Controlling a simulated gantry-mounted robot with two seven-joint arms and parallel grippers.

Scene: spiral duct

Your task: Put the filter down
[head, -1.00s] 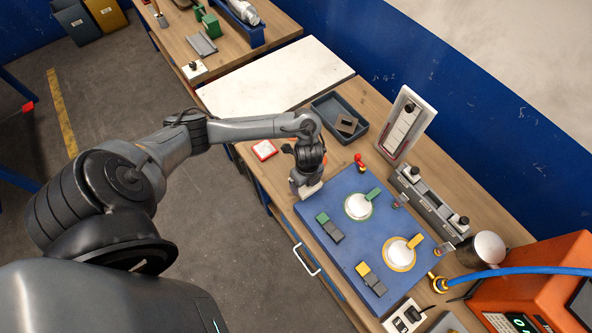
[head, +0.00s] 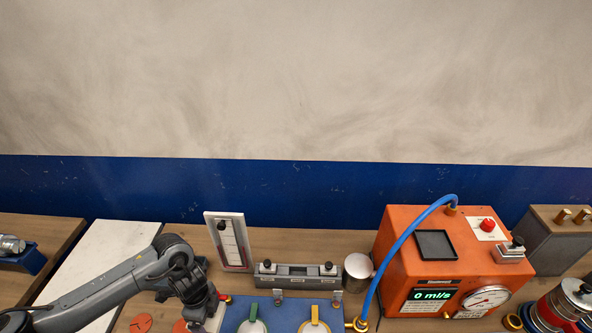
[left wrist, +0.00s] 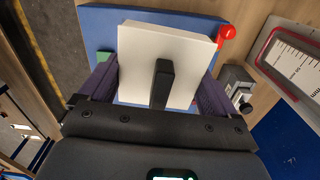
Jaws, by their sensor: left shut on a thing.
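A white, flat square block with a black handle, seemingly the filter (left wrist: 142,62), fills the middle of the left wrist view. My left gripper (head: 208,322) is shut on it, with a purple finger along each side. The block is over or against one end of the blue mat (left wrist: 98,25); I cannot tell whether it touches it. In the head view the gripper is low at the left end of the blue mat (head: 283,326), and the block is mostly cut off by the frame edge. My right gripper is not in view.
Behind stand a white gauge panel (head: 229,241), a grey fixture (head: 297,275), a metal cup (head: 357,272) and an orange machine (head: 400,240) with a blue hose.

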